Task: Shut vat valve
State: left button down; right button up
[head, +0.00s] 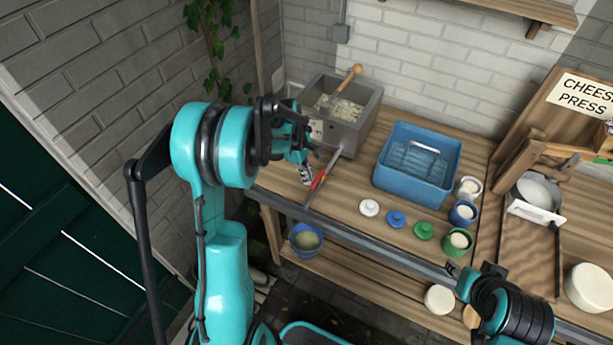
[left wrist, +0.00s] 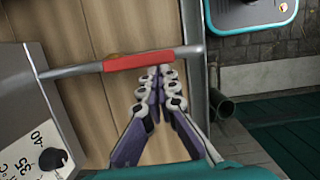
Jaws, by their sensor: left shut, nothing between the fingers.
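The vat (head: 344,132) is a grey metal box holding pale curds and a wooden-handled tool, at the back left of the bench. Its valve lever (head: 318,180) is a grey bar with a red sleeve, sticking out from the vat's lower front over the bench. In the left wrist view the lever's red sleeve (left wrist: 140,60) crosses just beyond my fingertips. My left gripper (head: 305,176) is shut and empty, close beside the lever; its fingertips (left wrist: 160,72) also show in the left wrist view. I cannot tell whether they touch the sleeve. My right gripper (head: 463,278) is low at the bench front; its fingers are unclear.
A blue tub (head: 416,160) stands right of the lever. Several small cups and coloured lids line the bench front. A dial (left wrist: 52,160) is on the vat's face. A cheese press (head: 538,192) stands at right, and a blue bucket (head: 306,238) below.

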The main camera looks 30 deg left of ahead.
aim_at(316, 182)
pick_arm(q)
jog(key=shift+s+d+n, duration=0.1)
jog(key=shift+d+n, duration=0.1)
jog(key=shift+n, duration=0.2)
jog(key=shift+s+d+n+t+b, duration=0.2)
jog(key=shift+d+n+t+b, duration=0.2)
jog(key=shift+d+n, duration=0.5)
jog(key=n, duration=0.1)
jog(key=d+n, duration=0.1)
jog(key=n, duration=0.1)
jog(key=shift+d+t, duration=0.1)
jog(key=shift+t, duration=0.2)
jog(key=w+d+n+y+b, duration=0.1)
jog(key=w+d+n, duration=0.3)
jog(key=d, duration=0.1)
jog(key=shift+d+n+t+b, duration=0.3)
jog(key=shift+d+n+t, duration=0.05)
jog(key=shift+n+t, duration=0.05)
jog(key=shift+w, duration=0.1)
